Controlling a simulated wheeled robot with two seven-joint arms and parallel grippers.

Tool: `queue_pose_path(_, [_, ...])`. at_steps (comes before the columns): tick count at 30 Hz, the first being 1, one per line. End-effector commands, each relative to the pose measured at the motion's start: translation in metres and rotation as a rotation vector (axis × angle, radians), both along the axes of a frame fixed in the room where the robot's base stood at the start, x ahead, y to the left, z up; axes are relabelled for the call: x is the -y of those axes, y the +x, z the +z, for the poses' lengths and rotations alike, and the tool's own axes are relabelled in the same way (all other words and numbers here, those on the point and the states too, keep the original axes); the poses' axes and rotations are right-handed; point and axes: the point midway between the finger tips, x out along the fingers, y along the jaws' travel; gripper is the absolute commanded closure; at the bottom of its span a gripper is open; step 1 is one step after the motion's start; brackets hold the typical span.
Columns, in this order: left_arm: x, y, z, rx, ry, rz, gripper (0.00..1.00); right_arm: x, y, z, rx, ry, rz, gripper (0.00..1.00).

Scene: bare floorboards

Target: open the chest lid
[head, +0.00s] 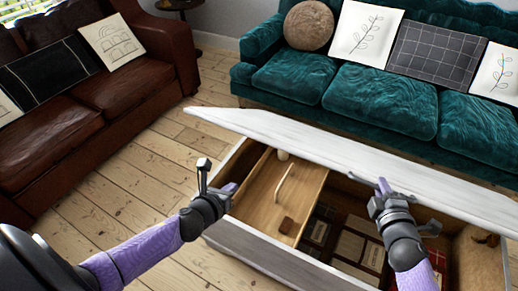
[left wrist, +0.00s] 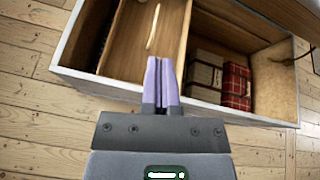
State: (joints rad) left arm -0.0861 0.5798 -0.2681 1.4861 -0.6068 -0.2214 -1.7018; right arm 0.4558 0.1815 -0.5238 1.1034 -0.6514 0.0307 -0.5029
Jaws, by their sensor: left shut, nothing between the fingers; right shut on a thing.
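The chest (head: 268,252) has a white lid (head: 300,136) that stands raised, so its wooden inside shows. My right gripper (head: 383,186) is shut on the lid at its near edge; the exact contact is partly hidden by the gripper. My left gripper (head: 229,188) is shut and empty at the chest's left end, by the near wall. In the left wrist view its purple fingers (left wrist: 161,82) are together above the chest's rim (left wrist: 110,88), pointing toward the inner tray.
A wooden tray (head: 262,190) with a curved handle fills the chest's left part. Books and boxes (head: 350,246) lie to its right. A teal sofa (head: 370,98) stands behind, a brown leather sofa (head: 45,145) at left. Bare floorboards (head: 135,165) lie between.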

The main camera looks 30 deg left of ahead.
Motion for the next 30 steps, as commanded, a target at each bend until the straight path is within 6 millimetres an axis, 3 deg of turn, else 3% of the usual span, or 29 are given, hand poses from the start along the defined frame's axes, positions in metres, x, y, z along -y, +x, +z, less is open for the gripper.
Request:
queue_pose_path(2, [0.004,0.011,0.021,0.054,0.123,-0.081,1.0,0.0,0.0,-0.001,-0.001,-0.001,-0.001,1.0])
queue_pose_path(5, [0.006,0.02,0.03,0.081,0.189,-0.119,1.0,0.0,0.0,-0.001,-0.001,-0.001,-0.001,1.0])
queue_pose_path(15, [0.006,0.081,0.006,0.078,0.186,-0.113,1.0,0.0,0.0,-0.001,-0.001,-0.001,-0.001,1.0])
queue_pose_path(22, [0.009,0.112,-0.006,0.08,0.181,-0.117,1.0,0.0,0.0,-0.001,-0.001,-0.001,-0.001,1.0])
queue_pose_path(30, [0.006,0.13,0.024,0.08,0.187,-0.119,1.0,0.0,0.0,-0.001,-0.001,-0.001,-0.001,1.0])
